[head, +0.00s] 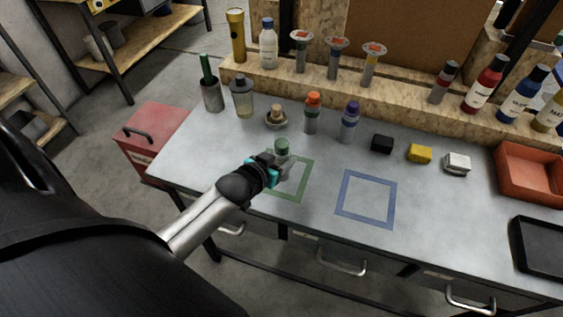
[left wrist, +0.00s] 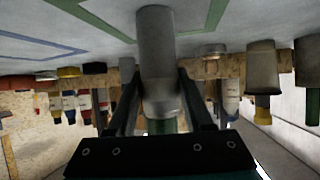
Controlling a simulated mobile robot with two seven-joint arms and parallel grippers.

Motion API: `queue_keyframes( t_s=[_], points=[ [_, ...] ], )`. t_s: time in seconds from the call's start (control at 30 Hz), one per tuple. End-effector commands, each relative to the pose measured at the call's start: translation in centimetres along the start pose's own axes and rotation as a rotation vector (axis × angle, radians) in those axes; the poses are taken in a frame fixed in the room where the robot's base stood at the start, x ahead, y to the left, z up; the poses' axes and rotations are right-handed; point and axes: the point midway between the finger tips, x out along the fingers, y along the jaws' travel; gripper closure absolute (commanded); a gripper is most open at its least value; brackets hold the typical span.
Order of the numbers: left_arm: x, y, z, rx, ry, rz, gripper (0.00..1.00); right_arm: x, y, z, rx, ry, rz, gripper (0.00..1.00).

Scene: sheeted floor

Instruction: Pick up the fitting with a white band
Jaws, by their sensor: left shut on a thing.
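My left gripper (head: 281,163) is shut on a grey cylindrical fitting with a green top (head: 282,145), above the green square outline on the bench. In the left wrist view, which is upside down, the fitting's grey body (left wrist: 156,45) stands between the two fingers (left wrist: 158,85). A paler band seems to ring it near the fingers, but its colour is unclear. Whether the fitting touches the bench is unclear. Similar grey pieces with an orange top (head: 313,112) and a purple top (head: 349,121) stand behind it. My right gripper is not in view.
A blue square outline (head: 345,199) lies to the right on clear bench. Black (head: 382,144), yellow (head: 419,154) and white (head: 457,163) blocks stand behind it. A red bin (head: 530,190) and black tray (head: 540,246) are far right. Bottles line the back shelf.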

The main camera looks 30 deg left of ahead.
Motion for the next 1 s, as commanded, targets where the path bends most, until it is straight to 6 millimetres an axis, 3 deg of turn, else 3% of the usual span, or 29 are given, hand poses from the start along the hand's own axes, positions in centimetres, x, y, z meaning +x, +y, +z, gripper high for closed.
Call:
queue_keyframes(
  t_s=[0.07,0.33,0.77,1.0],
  points=[
    [0.0,0.0,0.0,0.000,0.000,0.000,0.70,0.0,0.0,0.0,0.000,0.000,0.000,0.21],
    [0.0,0.0,0.0,0.000,-0.001,0.000,1.00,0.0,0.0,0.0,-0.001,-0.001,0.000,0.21],
    [0.0,0.0,-0.2,0.000,0.003,0.000,1.00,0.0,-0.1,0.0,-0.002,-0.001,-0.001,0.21],
    [-0.8,0.0,-1.8,0.001,0.006,0.001,1.00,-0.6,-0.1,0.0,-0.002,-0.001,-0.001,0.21]
  ],
)
